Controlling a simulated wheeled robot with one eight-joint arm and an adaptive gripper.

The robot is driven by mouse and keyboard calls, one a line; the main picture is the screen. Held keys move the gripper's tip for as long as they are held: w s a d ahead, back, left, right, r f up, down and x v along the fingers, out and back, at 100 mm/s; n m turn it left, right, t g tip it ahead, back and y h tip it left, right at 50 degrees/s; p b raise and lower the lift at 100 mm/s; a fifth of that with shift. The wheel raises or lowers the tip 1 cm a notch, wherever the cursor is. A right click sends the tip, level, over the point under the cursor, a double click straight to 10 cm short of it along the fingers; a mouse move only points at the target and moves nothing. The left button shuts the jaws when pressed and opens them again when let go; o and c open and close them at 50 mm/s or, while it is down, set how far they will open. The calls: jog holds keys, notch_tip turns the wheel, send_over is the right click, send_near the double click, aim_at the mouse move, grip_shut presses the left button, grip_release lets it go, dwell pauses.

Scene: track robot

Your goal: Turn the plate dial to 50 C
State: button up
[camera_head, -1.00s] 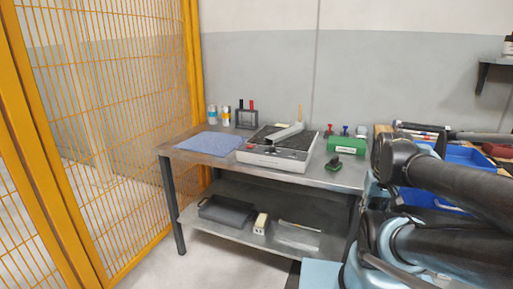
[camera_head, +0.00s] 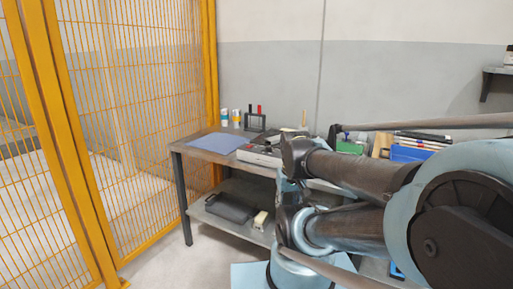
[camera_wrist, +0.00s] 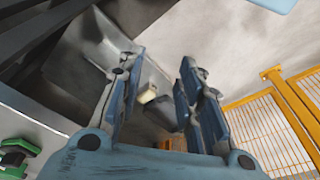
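I cannot make out my gripper in the head view.
A blue mat (camera_head: 214,142), small cans and a dark rack (camera_head: 255,121) are on the bench. A dark case (camera_head: 230,207) and a cream block (camera_head: 260,220) lie on the lower shelf. A yellow mesh fence (camera_head: 140,120) stands left. A green object (camera_wrist: 18,155) shows in the wrist view.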

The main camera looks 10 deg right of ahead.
jog(key=shift+a, duration=0.15)
jog(key=shift+o, duration=1.4)
jog(key=shift+n, duration=0.8)
jog(key=r, duration=0.2)
jog(key=w+r, duration=0.1)
jog(key=r, duration=0.1)
jog(key=shift+w+a, duration=0.1)
jog(key=shift+a, duration=0.2)
notch_tip(320, 180, up, 22)
jog(key=n+g, duration=0.2)
jog(key=n, duration=1.4)
send_over(268, 147)
jog(key=f, duration=1.6)
jog(key=shift+w+d+f, duration=0.15)
jog(key=shift+w+f, duration=0.05)
jog(key=shift+f, duration=0.1)
